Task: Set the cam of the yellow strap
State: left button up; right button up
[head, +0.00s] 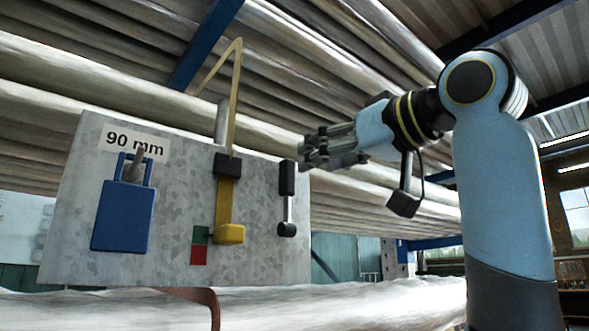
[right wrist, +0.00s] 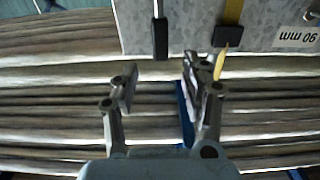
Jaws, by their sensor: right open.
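The yellow strap (head: 237,75) hangs in front of the grey speckled plate (head: 180,200) and runs down into a black buckle (head: 227,164). Below the buckle is a yellow band (head: 225,200) ending in a yellow block (head: 230,234), beside a green mark (head: 201,235) and a red mark (head: 199,255). I cannot tell which part is the cam. My right gripper (head: 318,150) is open and empty, right of the buckle near the plate's upper right corner. In the right wrist view, its fingers (right wrist: 160,83) stand apart, with the buckle (right wrist: 227,36) beyond. My left gripper is out of view.
A black-and-silver bar (head: 287,200) is on the plate's right side, close to my right fingertips. A blue padlock (head: 122,216) hangs under the "90 mm" label (head: 134,142). Long wrapped bundles (head: 380,190) lie behind and above. A blue beam (head: 205,45) crosses behind.

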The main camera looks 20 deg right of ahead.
aim_at(291, 173)
jog(key=p+x, duration=0.2)
jog(key=x, duration=0.4)
jog(key=shift+w+a+r, duration=0.15)
jog(key=shift+w, duration=0.05)
jog(key=shift+w+a, duration=0.15)
jog(key=shift+w, duration=0.5)
grip_shut()
